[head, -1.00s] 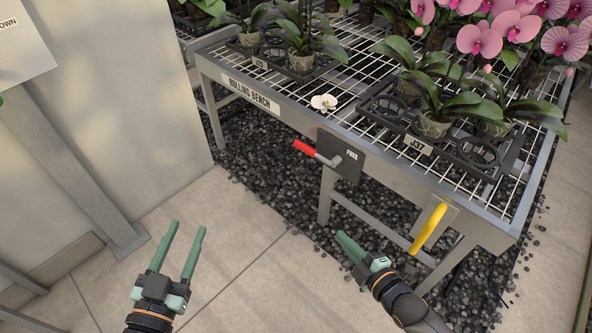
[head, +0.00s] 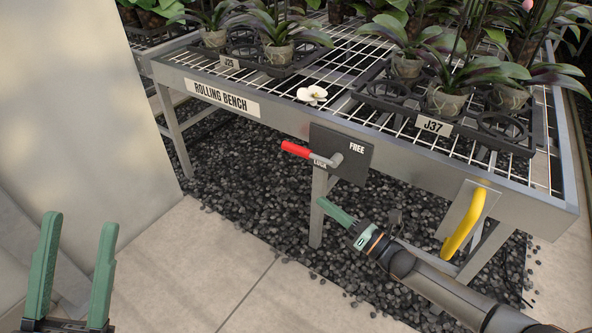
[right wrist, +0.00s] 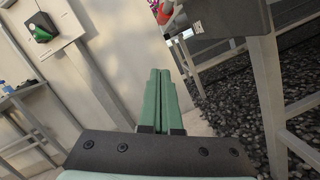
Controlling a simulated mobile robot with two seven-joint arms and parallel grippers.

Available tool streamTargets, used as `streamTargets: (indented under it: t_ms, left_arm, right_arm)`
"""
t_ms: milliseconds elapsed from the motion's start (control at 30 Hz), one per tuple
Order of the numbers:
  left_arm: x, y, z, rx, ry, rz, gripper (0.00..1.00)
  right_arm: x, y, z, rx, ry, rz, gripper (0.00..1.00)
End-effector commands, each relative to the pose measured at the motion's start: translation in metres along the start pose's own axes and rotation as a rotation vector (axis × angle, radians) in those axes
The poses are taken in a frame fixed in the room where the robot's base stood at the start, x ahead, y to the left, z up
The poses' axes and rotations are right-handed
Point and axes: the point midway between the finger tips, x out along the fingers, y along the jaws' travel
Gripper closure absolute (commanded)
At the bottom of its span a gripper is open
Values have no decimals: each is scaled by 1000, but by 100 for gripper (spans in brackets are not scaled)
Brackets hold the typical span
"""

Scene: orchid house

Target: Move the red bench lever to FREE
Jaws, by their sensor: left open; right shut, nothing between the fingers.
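The red-handled lever (head: 297,149) is on a dark plate (head: 341,153) on the front rail of the rolling bench (head: 276,117). Its grip points left, away from the pivot on the plate. The plate reads FREE at its upper right, and LOCK shows by the lever's shaft. My right gripper (head: 327,205) is shut and empty, below the lever and apart from it. In the right wrist view its closed fingers (right wrist: 160,78) show, with the red grip (right wrist: 163,12) at the top edge. My left gripper (head: 78,228) is open and empty at the lower left.
A yellow handle (head: 463,222) stands out from the bench front to the right. Potted orchids in trays J25 (head: 229,62) and J37 (head: 433,126) and a loose white flower (head: 312,94) are on the mesh top. A bench leg (head: 318,207) stands under the plate. Paved floor (head: 215,260) is clear.

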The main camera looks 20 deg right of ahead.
Motion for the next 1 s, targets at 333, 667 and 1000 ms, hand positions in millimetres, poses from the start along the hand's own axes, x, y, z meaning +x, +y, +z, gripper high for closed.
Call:
streamTargets:
  t_ms: [333, 667, 1000]
  left_arm:
    - [0, 0, 1, -1, -2, 0, 50]
    - [-11, 6, 12, -21, -6, 1, 50]
    - [-20, 12, 22, -47, -16, 2, 50]
  right_arm:
    - [3, 0, 0, 2, 0, 0, 100]
    - [54, 0, -1, 1, -2, 3, 100]
    - [104, 0, 15, -2, 0, 1, 100]
